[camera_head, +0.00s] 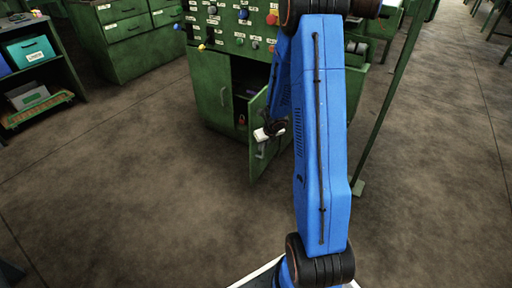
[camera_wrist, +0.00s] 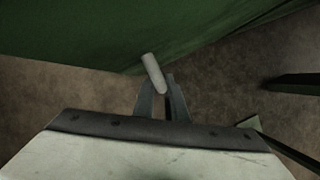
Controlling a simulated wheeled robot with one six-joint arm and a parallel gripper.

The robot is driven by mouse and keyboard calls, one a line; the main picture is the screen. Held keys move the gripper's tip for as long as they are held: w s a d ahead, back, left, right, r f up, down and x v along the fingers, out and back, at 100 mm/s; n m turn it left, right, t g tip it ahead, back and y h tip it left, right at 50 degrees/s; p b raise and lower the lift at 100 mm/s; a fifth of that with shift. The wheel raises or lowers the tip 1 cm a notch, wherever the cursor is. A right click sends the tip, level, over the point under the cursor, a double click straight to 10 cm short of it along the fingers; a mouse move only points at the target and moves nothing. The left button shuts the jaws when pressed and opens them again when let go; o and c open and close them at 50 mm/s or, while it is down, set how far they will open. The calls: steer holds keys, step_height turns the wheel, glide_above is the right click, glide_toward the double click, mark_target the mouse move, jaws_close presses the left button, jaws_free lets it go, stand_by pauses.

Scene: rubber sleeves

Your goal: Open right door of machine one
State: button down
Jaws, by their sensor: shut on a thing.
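The green machine (camera_head: 208,85) stands at the upper middle of the head view, with a panel of knobs and labels above two lower doors. Its left door (camera_head: 210,92) is closed. Its right door (camera_head: 258,120) is partly open, swung out toward me, and a dark inside shows behind it. My gripper (camera_head: 268,134) is at that door's front. In the wrist view, my gripper (camera_wrist: 163,100) is shut on a light grey bar handle (camera_wrist: 153,72) in front of the green door surface (camera_wrist: 95,35). My blue arm hides the machine's right part.
A dark shelf (camera_head: 72,95) with a teal bin (camera_head: 30,52) stands at the left. Green drawers (camera_head: 125,35) stand behind it. A thin green post (camera_head: 385,105) rises from the floor to the right of my arm. The brown floor (camera_head: 130,200) in front of the machine is clear.

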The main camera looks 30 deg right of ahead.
steer(key=shift+s+d+r, duration=0.15)
steer(key=shift+s+d, duration=0.05)
steer(key=shift+d, duration=0.3)
steer(key=c, duration=1.8)
jaws_free()
steer(key=shift+s+a, duration=0.1)
steer(key=shift+a, duration=0.05)
steer(key=v, duration=1.7)
steer(key=shift+s, duration=0.1)
